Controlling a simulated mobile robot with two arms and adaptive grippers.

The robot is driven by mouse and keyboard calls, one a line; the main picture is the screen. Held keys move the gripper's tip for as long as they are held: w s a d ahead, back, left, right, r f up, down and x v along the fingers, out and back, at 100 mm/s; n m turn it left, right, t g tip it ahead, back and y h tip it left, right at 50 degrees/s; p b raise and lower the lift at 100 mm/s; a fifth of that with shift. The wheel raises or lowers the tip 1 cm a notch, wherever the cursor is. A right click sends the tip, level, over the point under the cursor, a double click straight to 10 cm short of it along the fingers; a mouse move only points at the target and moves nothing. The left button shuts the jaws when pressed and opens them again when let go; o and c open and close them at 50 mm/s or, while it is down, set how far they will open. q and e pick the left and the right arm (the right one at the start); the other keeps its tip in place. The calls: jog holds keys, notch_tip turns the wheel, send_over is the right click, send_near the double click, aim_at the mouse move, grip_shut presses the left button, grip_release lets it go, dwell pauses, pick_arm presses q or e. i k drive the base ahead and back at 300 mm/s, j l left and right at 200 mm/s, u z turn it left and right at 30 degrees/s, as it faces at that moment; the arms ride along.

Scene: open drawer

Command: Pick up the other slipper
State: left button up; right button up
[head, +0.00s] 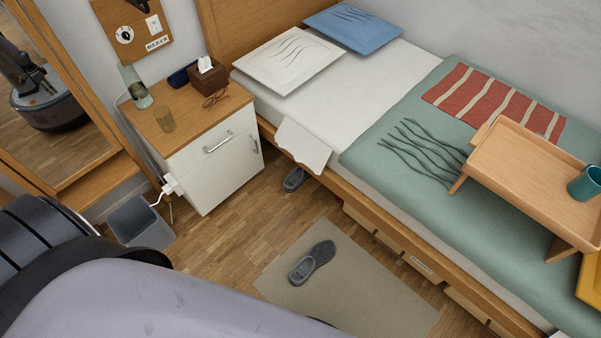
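One dark grey slipper (312,262) lies on the beige rug (375,300) beside the bed. Another dark slipper (294,179) lies on the wooden floor at the bed's edge, close to the nightstand. The bed frame and the hanging sheet corner are right next to it, and its far end may be partly hidden. Neither of my grippers shows in the head view. A large grey part of my own body covers the lower left of the picture.
A white nightstand (215,170) with a wooden top stands left of the bed (330,90). A grey bin (138,222) and a white plug with a cord are on its left. A wooden bed tray (525,165) with a teal mug stands on the bed. Wooden floor is free around the rug.

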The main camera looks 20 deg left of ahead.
aim_at(298, 175)
jog(key=u, duration=0.3)
jog(key=i+j+u, duration=0.1)
jog(key=j+u, duration=0.25)
jog(key=i+j+u, duration=0.15)
jog(key=u, duration=0.25)
jog(key=i+j+u, duration=0.2)
jog(key=j+u, duration=0.15)
